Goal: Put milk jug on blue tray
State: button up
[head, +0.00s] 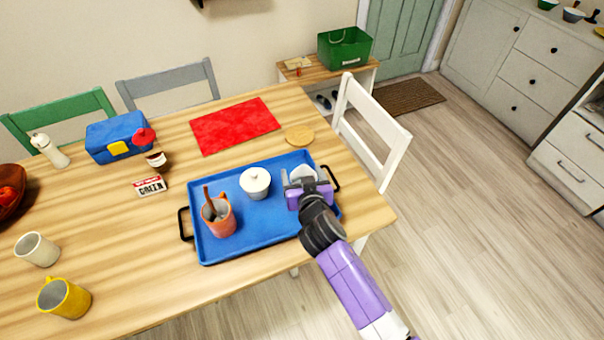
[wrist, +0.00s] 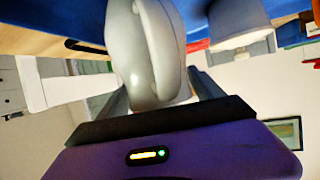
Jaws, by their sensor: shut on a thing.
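The blue tray (head: 255,226) lies on the wooden table with black handles at its two ends. My gripper (head: 302,177) is over the right end of the tray, shut on the milk jug (head: 304,173). In the head view the white jug shows only partly between the fingers. In the wrist view the jug (wrist: 150,55) is large and pale, with its handle side towards the camera, between the two fingers. The tray (wrist: 185,22) shows right behind it. I cannot tell whether the jug's base touches the tray.
On the tray stand a white lidded sugar pot (head: 255,183) and an orange mug (head: 219,218) with a utensil in it. A red mat (head: 234,126) and a round coaster (head: 299,135) lie behind. A white chair (head: 372,130) stands at the table's right end.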

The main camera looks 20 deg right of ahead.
jog(key=o, duration=2.1)
jog(key=shift+f, duration=0.1)
jog(key=shift+r, duration=0.2)
jog(key=shift+s+a, duration=0.1)
jog(key=shift+s, duration=0.2)
jog(key=b+v, duration=0.1)
jog(key=v, duration=1)
jog(key=shift+s+r, duration=0.1)
jog(key=shift+s, duration=0.1)
